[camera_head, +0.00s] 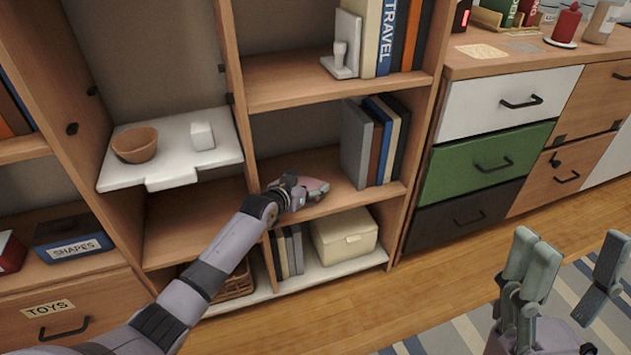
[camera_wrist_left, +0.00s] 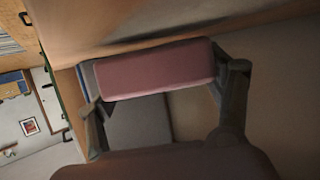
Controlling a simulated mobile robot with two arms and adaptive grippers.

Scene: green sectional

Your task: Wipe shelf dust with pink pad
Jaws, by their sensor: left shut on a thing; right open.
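The pink pad (camera_wrist_left: 150,72) is held between the two fingers of my left gripper (camera_wrist_left: 165,100) in the left wrist view. In the head view my left gripper (camera_head: 300,188) reaches onto the middle shelf (camera_head: 335,200), left of the upright books, and part of the pink pad (camera_head: 317,186) shows at its tip. The pad is close to the shelf surface; I cannot tell whether it touches. No dust is clearly visible on this shelf. My right gripper (camera_head: 562,275) is open and empty above the floor at lower right.
Several books (camera_head: 372,140) stand on the right of the same shelf. A cream box (camera_head: 344,235) sits on the shelf below. A white shelf (camera_head: 170,175) at left holds a brown bowl (camera_head: 135,145). Drawers (camera_head: 485,162) stand at right.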

